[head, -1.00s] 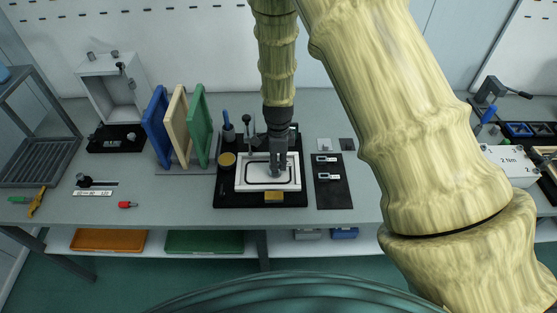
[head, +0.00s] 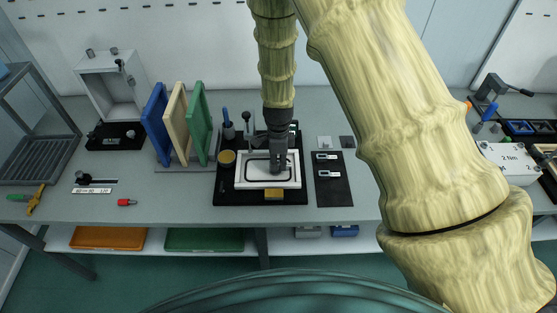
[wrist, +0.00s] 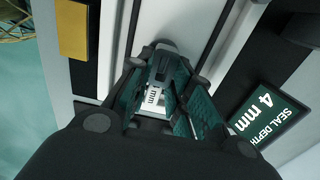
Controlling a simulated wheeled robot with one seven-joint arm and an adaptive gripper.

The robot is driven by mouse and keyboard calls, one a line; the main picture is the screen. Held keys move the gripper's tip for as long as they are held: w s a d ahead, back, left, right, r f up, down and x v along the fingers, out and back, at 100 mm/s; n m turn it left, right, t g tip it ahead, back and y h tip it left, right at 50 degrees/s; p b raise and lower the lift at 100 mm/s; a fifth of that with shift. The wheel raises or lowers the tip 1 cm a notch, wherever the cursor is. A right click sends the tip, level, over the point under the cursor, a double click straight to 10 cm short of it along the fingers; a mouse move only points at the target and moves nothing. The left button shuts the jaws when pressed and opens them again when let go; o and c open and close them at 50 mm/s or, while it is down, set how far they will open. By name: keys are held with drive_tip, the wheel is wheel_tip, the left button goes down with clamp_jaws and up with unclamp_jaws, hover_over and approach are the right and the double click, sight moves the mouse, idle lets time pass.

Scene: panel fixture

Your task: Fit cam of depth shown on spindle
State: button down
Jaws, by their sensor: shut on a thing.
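My gripper (head: 279,170) points down over the white panel (head: 243,184), which has a black rounded-rectangle seal line. In the wrist view my gripper (wrist: 163,75) is shut on a small grey cam (wrist: 153,98) with a white label. The label reads "mm" with a digit that looks like 4. A green card (wrist: 268,115) reads "SEAL DEPTH 4 mm". A grey round part (wrist: 158,46) at the fingertips may be the spindle. I cannot tell whether the cam is on it. Two more labelled cams, upper (head: 326,157) and lower (head: 328,174), lie on a black mat.
The panel sits on a black base (head: 226,195) with a yellow block (head: 274,195) at its front. Blue, cream and green frames (head: 200,125) stand further left.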

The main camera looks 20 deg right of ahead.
drive_tip(key=shift+f, duration=0.7)
drive_tip(key=c, duration=1.2)
unclamp_jaws()
drive_tip(key=shift+r, duration=0.1)
wheel_tip(320, 180, up, 12)
